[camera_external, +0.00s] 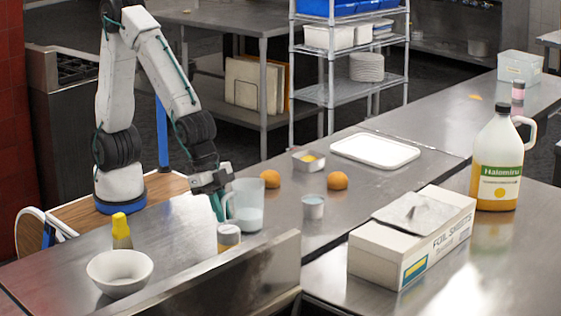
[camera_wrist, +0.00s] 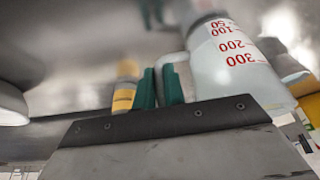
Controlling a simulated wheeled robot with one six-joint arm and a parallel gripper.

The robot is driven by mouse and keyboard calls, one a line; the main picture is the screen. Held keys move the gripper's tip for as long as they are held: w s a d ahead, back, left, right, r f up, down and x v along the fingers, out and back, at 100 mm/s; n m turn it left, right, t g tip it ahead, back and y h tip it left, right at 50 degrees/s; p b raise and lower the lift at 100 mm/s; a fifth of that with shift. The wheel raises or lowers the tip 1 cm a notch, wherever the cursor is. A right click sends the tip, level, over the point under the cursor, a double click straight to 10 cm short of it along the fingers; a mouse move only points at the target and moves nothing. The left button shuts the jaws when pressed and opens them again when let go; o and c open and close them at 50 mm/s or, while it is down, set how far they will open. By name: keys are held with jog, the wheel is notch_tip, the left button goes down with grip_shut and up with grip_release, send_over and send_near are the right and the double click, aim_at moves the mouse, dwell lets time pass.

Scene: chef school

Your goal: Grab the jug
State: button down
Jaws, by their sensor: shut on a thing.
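The jug is a clear measuring jug (camera_external: 250,205) with whitish contents, upright on the steel counter as far as I can tell. In the wrist view the jug (camera_wrist: 238,68) shows red numbers on its side, and its handle points left. My gripper (camera_external: 218,206) is at the left side of the jug, at its handle. In the wrist view the green fingers of my gripper (camera_wrist: 160,86) are shut on the handle, which is partly hidden between them.
Right of the jug are two orange round items (camera_external: 337,180) and a small cup (camera_external: 313,207).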

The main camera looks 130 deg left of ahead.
aim_at(221, 197)
jog(key=shift+r, duration=1.6)
jog(key=s+a+r, duration=0.1)
jog(key=s, duration=1.4)
jog(key=shift+s+r, duration=0.25)
jog(key=shift+s, duration=0.1)
jog(key=shift+s+a, duration=0.1)
jog(key=shift+a, duration=0.05)
